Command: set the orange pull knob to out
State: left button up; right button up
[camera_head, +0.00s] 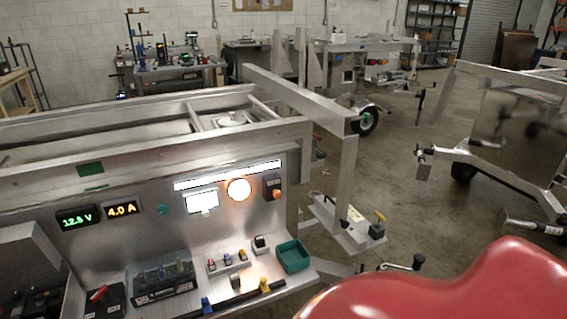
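A small orange knob (277,194) sits on a dark plate at the right end of the upright metal panel (140,232). It is small in the view, and I cannot tell whether it is pulled out or pushed in. Neither of my grippers shows in the head view.
Left of the knob are a glowing round lamp (238,189), a lit white screen (202,201) and two readouts, 12.5 V (77,218) and 4.0 A (122,209).

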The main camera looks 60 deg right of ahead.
aim_at(276, 194)
jog(key=z, duration=1.65)
